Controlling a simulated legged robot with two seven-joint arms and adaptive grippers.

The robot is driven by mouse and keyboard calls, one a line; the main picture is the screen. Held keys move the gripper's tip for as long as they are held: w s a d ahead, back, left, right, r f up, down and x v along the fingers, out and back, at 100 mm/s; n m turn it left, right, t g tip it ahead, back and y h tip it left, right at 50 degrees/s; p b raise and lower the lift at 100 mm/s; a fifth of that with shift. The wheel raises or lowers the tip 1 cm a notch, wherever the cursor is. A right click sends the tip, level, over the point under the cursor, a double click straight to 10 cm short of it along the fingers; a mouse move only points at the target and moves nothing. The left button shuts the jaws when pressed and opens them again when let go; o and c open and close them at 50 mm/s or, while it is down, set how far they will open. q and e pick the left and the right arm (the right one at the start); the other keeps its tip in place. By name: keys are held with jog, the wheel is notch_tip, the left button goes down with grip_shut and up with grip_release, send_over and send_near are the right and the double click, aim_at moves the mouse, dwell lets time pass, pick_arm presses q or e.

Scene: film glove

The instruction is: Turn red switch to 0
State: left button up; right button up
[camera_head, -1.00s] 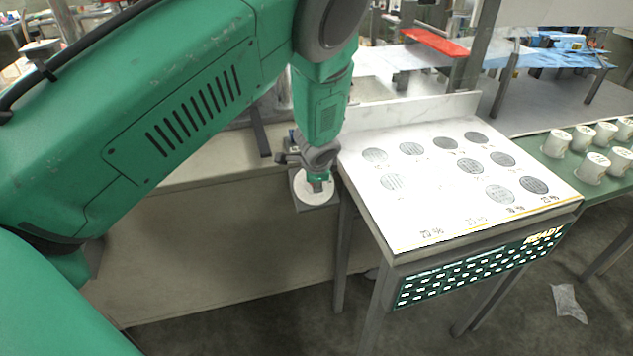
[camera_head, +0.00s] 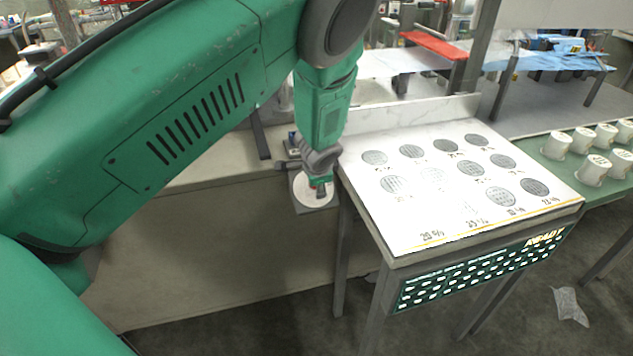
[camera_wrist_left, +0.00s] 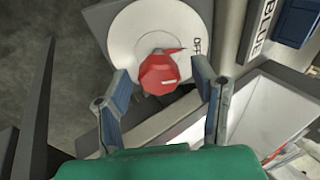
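The red switch (camera_wrist_left: 160,74) is a faceted red knob with a pointer, on a round white dial (camera_wrist_left: 125,38). In the left wrist view the pointer aims right, near dark lettering on the dial's right side, too small to read surely. My left gripper (camera_wrist_left: 160,82) is open, its two blue-grey fingers on either side of the knob with gaps visible; I cannot tell if either touches it. In the head view the white dial (camera_head: 303,196) sits on a grey box, and my left gripper (camera_head: 320,188) covers the knob. My right gripper is not in view.
A white-topped table (camera_head: 410,226) with dark printed discs stands right of the dial. White cups (camera_head: 594,168) stand on a green surface at the right. A beige bench (camera_head: 220,230) lies behind and left. In the wrist view, a sign reads BLUE (camera_wrist_left: 263,25).

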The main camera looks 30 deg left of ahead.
pick_arm(q)
jog(key=shift+s+r, duration=0.1)
jog(key=shift+r, duration=0.1)
jog(key=v, duration=1.1)
jog(key=shift+d, duration=0.25)
jog(key=shift+r, duration=0.15)
